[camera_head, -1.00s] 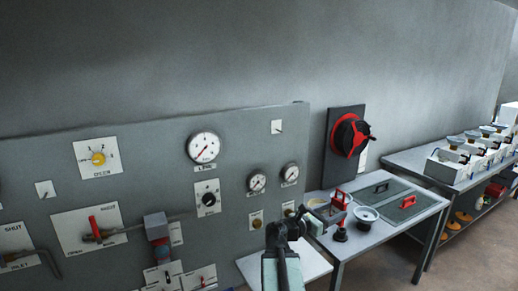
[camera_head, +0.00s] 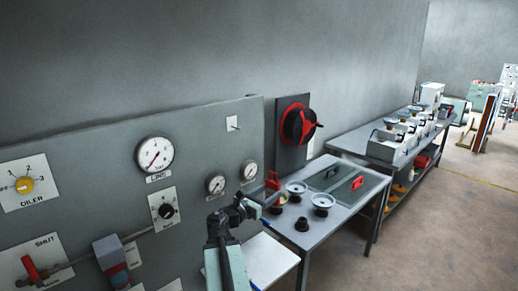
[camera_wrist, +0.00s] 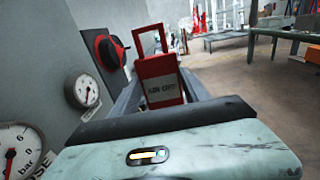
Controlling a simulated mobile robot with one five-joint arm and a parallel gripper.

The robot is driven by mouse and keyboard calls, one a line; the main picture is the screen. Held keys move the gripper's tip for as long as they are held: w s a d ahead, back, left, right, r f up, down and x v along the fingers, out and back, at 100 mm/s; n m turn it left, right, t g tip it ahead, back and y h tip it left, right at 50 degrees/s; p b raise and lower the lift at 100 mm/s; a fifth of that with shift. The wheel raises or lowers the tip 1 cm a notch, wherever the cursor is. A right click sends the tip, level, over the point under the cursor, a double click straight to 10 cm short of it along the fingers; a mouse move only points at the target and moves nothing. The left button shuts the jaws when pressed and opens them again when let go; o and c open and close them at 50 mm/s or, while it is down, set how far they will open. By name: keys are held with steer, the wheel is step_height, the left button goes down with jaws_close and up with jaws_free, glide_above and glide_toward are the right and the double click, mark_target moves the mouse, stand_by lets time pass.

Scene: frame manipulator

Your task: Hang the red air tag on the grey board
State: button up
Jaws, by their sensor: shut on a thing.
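The red air tag (camera_wrist: 155,66) stands upright beyond my wrist in the wrist view, with an open red loop at its top and a white label reading "AIR OFF". The tag is apart from that peg, lower and to the right.
A red rotary handle (camera_head: 298,124) on a dark plate is on the wall right of the board. A longer bench (camera_head: 350,142) with white boxes is farther back. Open floor lies at right.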

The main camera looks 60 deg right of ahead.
steer(key=w+d+r+n+t+y+p, duration=0.1)
steer(key=w+d+r+n+t+p, duration=0.3)
steer(key=d+r+n+t+p, duration=0.55)
steer(key=a+r+n+t+y+p, duration=0.4)
steer(key=a+r+t+y, duration=0.1)
steer(key=t, duration=0.4)
steer(key=shift+w+a+r+y, duration=0.2)
steer(key=shift+a+r+y, duration=0.1)
steer(key=shift+a+y, duration=0.55)
steer(key=shift+t, duration=0.25)
steer(key=shift+w+d+f+b, duration=0.25)
steer(key=shift+w+d, duration=0.4)
steer(key=shift+w, duration=1.3)
steer(key=shift+w+d+f+b, duration=0.25)
steer(key=shift+w+d, duration=0.45)
steer(key=shift+w, duration=1.3)
steer(key=shift+w+d+f+b, duration=0.1)
steer(key=shift+w+d+f, duration=0.4)
steer(key=shift+w, duration=1.45)
steer(key=shift+d+r, duration=0.15)
